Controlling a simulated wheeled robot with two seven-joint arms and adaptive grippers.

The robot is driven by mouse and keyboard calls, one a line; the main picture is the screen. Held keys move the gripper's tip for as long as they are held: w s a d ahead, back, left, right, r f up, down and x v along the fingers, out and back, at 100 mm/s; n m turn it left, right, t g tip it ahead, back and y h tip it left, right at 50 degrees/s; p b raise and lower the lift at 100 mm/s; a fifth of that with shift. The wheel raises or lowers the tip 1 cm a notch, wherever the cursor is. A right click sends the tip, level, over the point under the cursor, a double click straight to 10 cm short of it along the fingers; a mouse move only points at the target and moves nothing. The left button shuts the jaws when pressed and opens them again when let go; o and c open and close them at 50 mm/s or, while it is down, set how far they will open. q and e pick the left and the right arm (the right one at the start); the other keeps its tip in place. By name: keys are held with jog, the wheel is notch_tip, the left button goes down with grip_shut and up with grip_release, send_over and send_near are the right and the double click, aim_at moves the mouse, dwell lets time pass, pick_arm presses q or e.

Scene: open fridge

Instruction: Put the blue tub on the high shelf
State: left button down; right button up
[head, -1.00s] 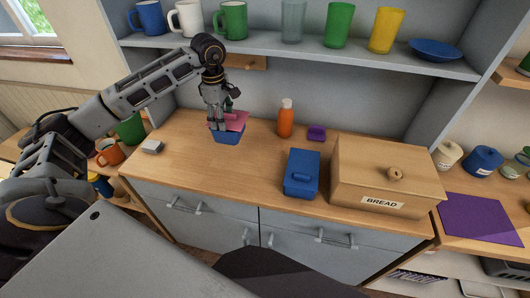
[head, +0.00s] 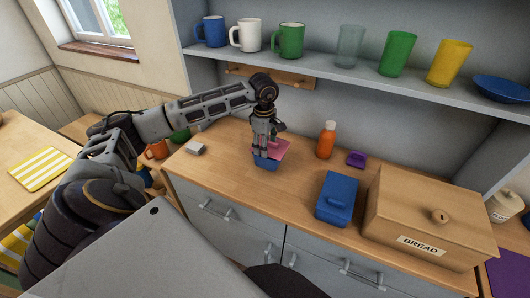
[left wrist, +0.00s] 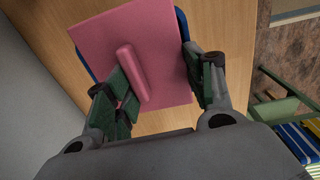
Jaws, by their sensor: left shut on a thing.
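A blue tub (head: 265,164) with a pink lid (head: 281,149) is at the left part of the wooden counter. Whether it rests on the counter or hangs just above it I cannot tell. My left gripper (head: 266,153) is shut on this tub from above. In the left wrist view the pink lid (left wrist: 165,60) with its ridge handle lies between the green-padded fingers (left wrist: 167,85), and a strip of blue tub (left wrist: 182,24) shows at its edge. The high shelf (head: 330,70) runs above the counter. My right gripper is not in view.
The shelf holds blue, white and green mugs (head: 288,40), several glasses (head: 397,54) and a blue bowl (head: 503,89). On the counter are an orange bottle (head: 326,142), a purple block (head: 356,159), a blue lidded box (head: 337,198), a bread box (head: 420,222) and a grey block (head: 195,148).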

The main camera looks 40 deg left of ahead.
pick_arm(q)
jog(key=shift+f, duration=1.85)
jog(key=shift+f, duration=0.15)
jog(key=c, duration=0.6)
grip_release()
jog(key=shift+o, duration=0.2)
notch_tip(320, 180, up, 12)
jog(key=shift+s, duration=0.3)
